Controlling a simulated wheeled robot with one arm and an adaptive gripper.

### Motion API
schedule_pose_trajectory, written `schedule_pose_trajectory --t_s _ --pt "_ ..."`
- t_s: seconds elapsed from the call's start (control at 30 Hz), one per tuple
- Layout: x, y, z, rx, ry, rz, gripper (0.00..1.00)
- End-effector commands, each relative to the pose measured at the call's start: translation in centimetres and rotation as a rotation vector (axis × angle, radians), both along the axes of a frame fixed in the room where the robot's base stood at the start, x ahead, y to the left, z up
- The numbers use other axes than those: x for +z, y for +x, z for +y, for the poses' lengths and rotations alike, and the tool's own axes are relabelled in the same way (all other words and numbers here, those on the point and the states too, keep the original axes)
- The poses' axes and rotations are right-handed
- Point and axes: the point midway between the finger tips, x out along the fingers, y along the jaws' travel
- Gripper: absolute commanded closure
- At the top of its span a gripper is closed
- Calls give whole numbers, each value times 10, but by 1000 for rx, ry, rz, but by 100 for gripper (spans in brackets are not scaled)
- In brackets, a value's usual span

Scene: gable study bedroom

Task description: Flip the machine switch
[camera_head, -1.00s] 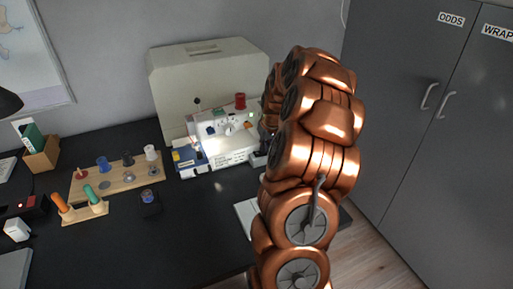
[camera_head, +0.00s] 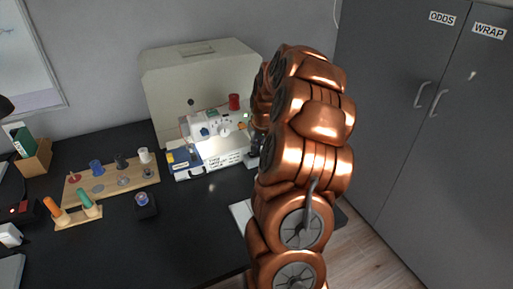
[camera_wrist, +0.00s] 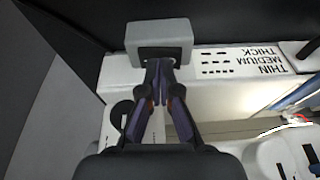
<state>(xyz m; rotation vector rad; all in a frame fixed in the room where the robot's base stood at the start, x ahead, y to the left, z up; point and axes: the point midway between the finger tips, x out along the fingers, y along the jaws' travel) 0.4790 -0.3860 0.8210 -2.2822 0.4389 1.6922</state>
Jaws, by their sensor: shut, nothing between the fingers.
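The white sewing machine (camera_head: 222,150) stands at the back of the black desk, with a red spool on top. The wrist view shows its pale body (camera_wrist: 235,62), printed with stitch lines and the words THIN, MEDIUM, THICK. A grey block (camera_wrist: 160,36) juts out at the machine's end; it may be the switch, but I cannot tell for sure. My gripper (camera_wrist: 160,72) is shut and empty, its fingertips at the near edge of this block. I cannot tell whether they touch it. In the head view my copper arm hides the machine's right end and most of the gripper.
A beige cover (camera_head: 200,75) stands behind the machine. Grey cupboards (camera_head: 400,130) stand close on the right.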

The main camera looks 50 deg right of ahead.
Motion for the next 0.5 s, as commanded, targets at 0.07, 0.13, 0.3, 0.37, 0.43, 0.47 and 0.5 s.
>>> schedule_pose_trajectory --t_s 0.07,0.13,0.3,0.37,0.43,0.47,0.5 --pt "1 0 0 0 0 0 100" --pt "4 0 -1 0 -2 -1 100" --pt "24 1 -3 1 -3 -4 100" --pt "35 1 -3 2 -3 -3 100" --pt "47 0 -4 3 -4 -5 100" --pt "52 -3 -5 3 -4 -5 100" --pt "60 -6 -5 4 -3 -4 100"
